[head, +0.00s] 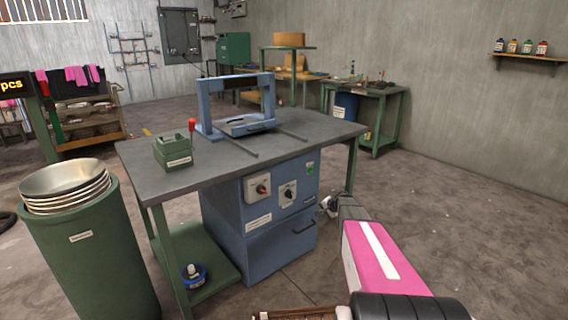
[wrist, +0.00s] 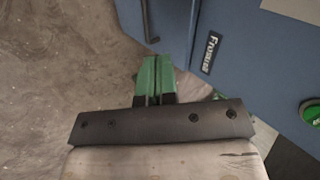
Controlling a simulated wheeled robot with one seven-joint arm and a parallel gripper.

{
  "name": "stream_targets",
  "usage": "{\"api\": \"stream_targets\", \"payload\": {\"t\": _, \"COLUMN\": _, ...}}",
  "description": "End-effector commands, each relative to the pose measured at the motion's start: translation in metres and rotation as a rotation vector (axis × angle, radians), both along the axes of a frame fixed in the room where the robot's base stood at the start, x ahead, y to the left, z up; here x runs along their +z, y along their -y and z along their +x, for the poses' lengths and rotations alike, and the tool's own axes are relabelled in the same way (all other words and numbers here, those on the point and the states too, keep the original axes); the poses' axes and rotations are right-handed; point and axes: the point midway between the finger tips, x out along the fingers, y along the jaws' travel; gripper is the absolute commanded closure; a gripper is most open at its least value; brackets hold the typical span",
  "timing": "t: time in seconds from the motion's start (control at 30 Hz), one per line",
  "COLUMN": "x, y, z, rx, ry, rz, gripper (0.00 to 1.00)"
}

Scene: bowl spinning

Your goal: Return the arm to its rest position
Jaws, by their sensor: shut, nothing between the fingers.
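My gripper (wrist: 155,72) shows in the wrist view with its two green fingers together and nothing between them. In the head view my arm reaches up from the lower right. The end of the arm, near the right side of the blue machine cabinet (head: 262,247), is small and partly hidden there. In the wrist view the blue cabinet front (wrist: 235,75) fills the right side, with a dark handle and a label. The grey floor (wrist: 60,70) fills the left side.
A grey-topped workbench (head: 215,155) carries a blue frame (head: 240,100) and a green box (head: 173,150). A green bin (head: 95,255) with stacked metal bowls (head: 65,178) stands at the left. The floor right of the bench (head: 460,210) is open.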

Motion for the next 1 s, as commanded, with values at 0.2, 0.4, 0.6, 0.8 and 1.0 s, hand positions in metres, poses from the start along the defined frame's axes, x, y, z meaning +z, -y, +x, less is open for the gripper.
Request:
{"api": "stream_targets", "payload": {"t": 0.2, "x": 0.032, "y": -0.072, "z": -0.140, "rx": 0.308, "ry": -0.110, "rz": -0.233, "gripper": 1.00}}
{"api": "stream_targets", "payload": {"t": 0.4, "x": 0.060, "y": -0.103, "z": -0.257, "rx": 0.567, "ry": -0.226, "rz": -0.453, "gripper": 1.00}}
{"api": "stream_targets", "payload": {"t": 0.6, "x": 0.080, "y": -0.108, "z": -0.329, "rx": 0.725, "ry": -0.313, "rz": -0.606, "gripper": 1.00}}
{"api": "stream_targets", "payload": {"t": 0.8, "x": 0.085, "y": -0.107, "z": -0.345, "rx": 0.768, "ry": -0.342, "rz": -0.652, "gripper": 1.00}}
{"api": "stream_targets", "payload": {"t": 1.0, "x": 0.085, "y": -0.107, "z": -0.343, "rx": 0.767, "ry": -0.341, "rz": -0.651, "gripper": 1.00}}
